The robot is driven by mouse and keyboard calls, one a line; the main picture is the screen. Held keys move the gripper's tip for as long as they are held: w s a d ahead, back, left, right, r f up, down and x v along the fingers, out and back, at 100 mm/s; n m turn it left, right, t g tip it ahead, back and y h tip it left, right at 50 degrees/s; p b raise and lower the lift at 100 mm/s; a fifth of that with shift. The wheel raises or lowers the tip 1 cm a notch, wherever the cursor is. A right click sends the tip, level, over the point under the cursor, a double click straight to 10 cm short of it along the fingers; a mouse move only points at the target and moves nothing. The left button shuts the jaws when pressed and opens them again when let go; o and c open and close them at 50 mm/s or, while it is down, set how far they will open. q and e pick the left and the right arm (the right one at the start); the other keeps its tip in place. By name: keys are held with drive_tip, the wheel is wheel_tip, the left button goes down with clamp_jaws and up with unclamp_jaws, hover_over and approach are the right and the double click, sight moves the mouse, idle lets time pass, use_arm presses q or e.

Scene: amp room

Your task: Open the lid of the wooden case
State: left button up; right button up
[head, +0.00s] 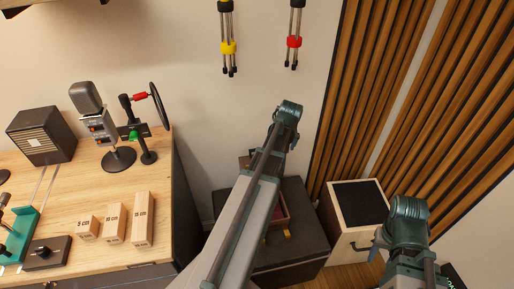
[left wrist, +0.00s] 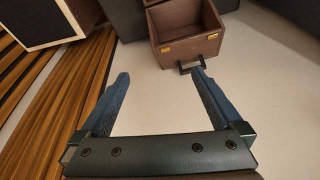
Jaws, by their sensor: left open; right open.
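The brown wooden case (left wrist: 186,50) is at the top of the left wrist view, with two brass fittings and a black handle (left wrist: 191,66) on its near side. In the head view part of the case (head: 283,211) shows beside my left arm, which hides the rest. My left gripper (left wrist: 160,78) is open and empty; the handle lies just beyond its right fingertip, contact unclear. In the head view my right gripper (head: 362,252) appears small and dark, open and apart from the case.
The case rests on a dark box (head: 305,240). A pale wooden cabinet with a black top (head: 360,203) stands to its right, before slatted panels (head: 440,90). The wooden desk (head: 60,190) at left carries microphones and small blocks.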

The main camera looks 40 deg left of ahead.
use_arm(q)
drive_tip(key=a+n+y, duration=0.1)
drive_tip(key=a+n, duration=0.1)
drive_tip(key=a, duration=0.9)
drive_tip(key=b+x, duration=0.9)
drive_tip(key=w+d+b+x, duration=0.1)
drive_tip(key=b+x, duration=0.3)
drive_tip(key=x, duration=0.1)
drive_tip(key=shift+f, duration=0.1)
use_arm(e)
wheel_tip(320, 180, down, 14)
drive_tip(key=shift+w+a+r, duration=0.15)
drive_tip(key=shift+w+a, duration=0.15)
